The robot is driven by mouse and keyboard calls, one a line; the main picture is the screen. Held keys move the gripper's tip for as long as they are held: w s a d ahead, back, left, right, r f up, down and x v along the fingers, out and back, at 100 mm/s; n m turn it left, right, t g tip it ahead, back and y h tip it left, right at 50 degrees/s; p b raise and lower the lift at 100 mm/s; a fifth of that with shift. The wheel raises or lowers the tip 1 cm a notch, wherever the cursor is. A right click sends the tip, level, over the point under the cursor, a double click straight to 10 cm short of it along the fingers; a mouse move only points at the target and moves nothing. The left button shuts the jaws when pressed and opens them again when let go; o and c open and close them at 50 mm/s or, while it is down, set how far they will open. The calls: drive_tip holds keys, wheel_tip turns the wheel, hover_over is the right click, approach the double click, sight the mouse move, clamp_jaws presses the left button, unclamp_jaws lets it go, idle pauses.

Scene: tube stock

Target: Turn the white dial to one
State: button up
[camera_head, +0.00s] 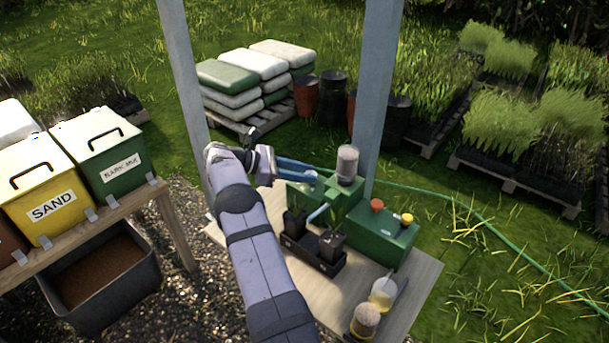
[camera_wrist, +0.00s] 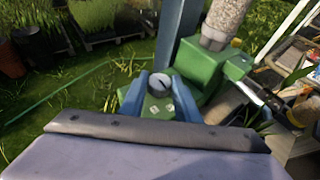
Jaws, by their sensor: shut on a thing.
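The white dial (camera_wrist: 159,86) sits on the green machine (camera_wrist: 206,70) and shows between my blue fingers in the wrist view. It is round and pale with a dark pointer line. Small white marks lie on the green face just below it, too small to read. My gripper (camera_wrist: 161,90) is shut on the dial, one finger on each side. In the head view my gripper (camera_head: 305,172) reaches from the left to the green machine (camera_head: 345,203), and the dial (camera_head: 311,177) is only a small pale spot at the fingertips.
A clear hopper (camera_head: 347,164) stands on the machine. A green box (camera_head: 378,243) with red and yellow knobs is to its right. A black tray (camera_head: 318,262) with dark pots is in front. Two jars (camera_head: 383,292) stand near the table's front. A post (camera_head: 376,90) rises behind.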

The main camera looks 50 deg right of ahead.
drive_tip(key=shift+d+r, duration=0.1)
drive_tip(key=shift+r, duration=0.1)
drive_tip(key=o, duration=1)
drive_tip(key=shift+o, duration=0.2)
drive_tip(key=shift+f, duration=0.1)
wheel_tip(320, 180, up, 10)
drive_tip(key=b, duration=0.1)
